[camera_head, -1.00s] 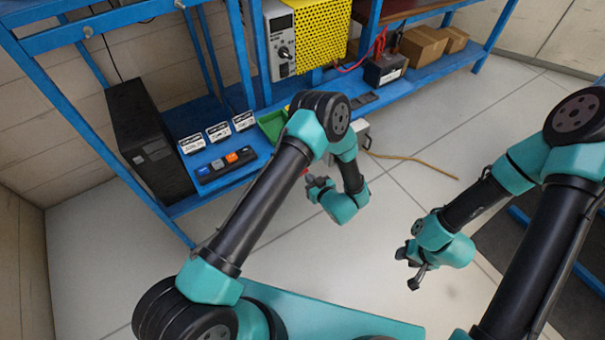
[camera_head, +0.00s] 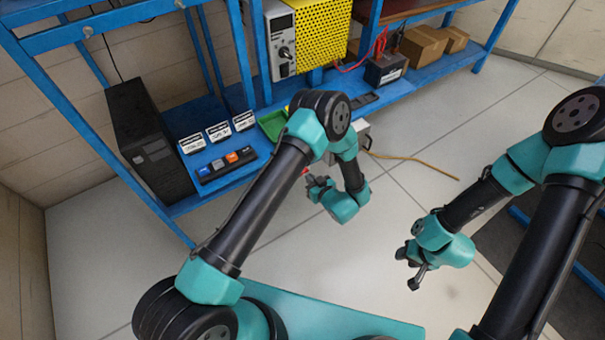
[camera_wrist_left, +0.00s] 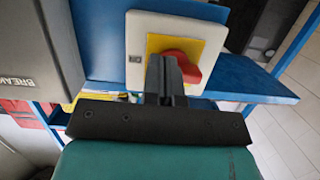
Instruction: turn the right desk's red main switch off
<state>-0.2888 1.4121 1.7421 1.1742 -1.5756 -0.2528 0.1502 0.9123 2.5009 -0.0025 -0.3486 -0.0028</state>
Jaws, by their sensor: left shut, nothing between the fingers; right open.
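The red main switch (camera_wrist_left: 191,70) shows in the left wrist view as a red knob on a yellow plate, mounted on a cream box (camera_wrist_left: 139,30). My left gripper (camera_wrist_left: 167,62) is shut with nothing between its fingers. Its fingertips are in front of the knob and hide its left part; I cannot tell whether they touch it. In the head view my left gripper (camera_head: 318,185) is low in front of the blue bench, and its arm hides most of the switch area. My right gripper (camera_head: 410,268) is open and empty over the floor at the right.
A blue rack (camera_head: 425,75) holds a yellow-meshed unit (camera_head: 322,35), a black battery-like box (camera_head: 385,70) and cardboard boxes (camera_head: 423,46). A black tower (camera_head: 150,140) and a button strip (camera_head: 226,165) stand at left. In the wrist view, a grey box (camera_wrist_left: 35,50) marked "BREAK" is left of the switch.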

